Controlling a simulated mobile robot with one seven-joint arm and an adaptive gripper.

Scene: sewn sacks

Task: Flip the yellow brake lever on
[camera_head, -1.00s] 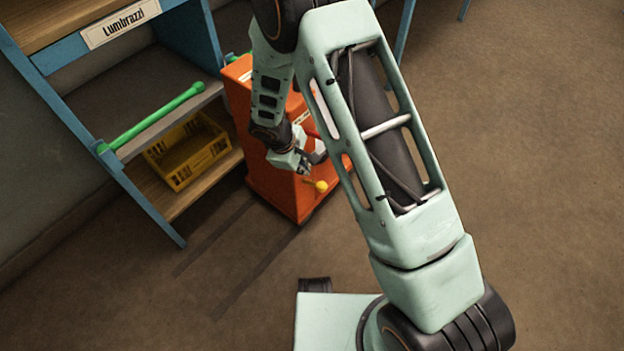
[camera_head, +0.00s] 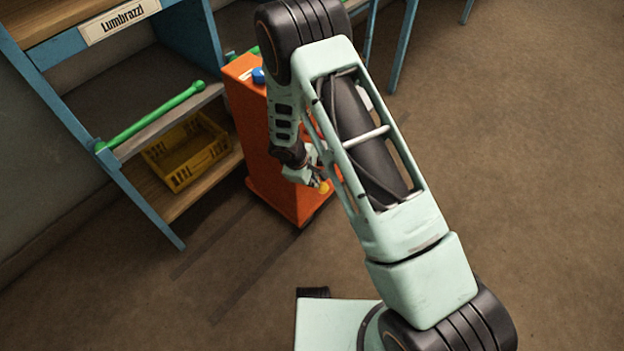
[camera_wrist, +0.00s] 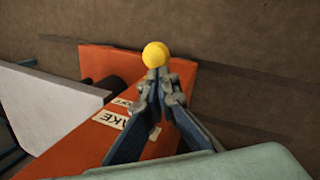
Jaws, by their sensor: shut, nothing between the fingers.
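The yellow brake lever's round knob (camera_head: 324,187) shows low on the front of the orange machine (camera_head: 262,160). In the wrist view the yellow knob (camera_wrist: 155,54) sits just beyond my fingertips. My gripper (camera_head: 316,181) is shut and empty, with its tips at or very near the knob; I cannot tell whether they touch. It also shows in the wrist view (camera_wrist: 162,75). A white label (camera_wrist: 112,118), partly hidden by the fingers, shows "AKE" on the orange face. The lever's shaft is hidden behind my gripper.
A blue-framed shelf (camera_head: 150,205) with a "Lumbrazzi" sign (camera_head: 121,22) stands left of the machine. It holds a yellow crate (camera_head: 184,163) and has a green bar (camera_head: 150,118) across it. A blue button (camera_head: 258,76) tops the machine. The floor to the right is clear.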

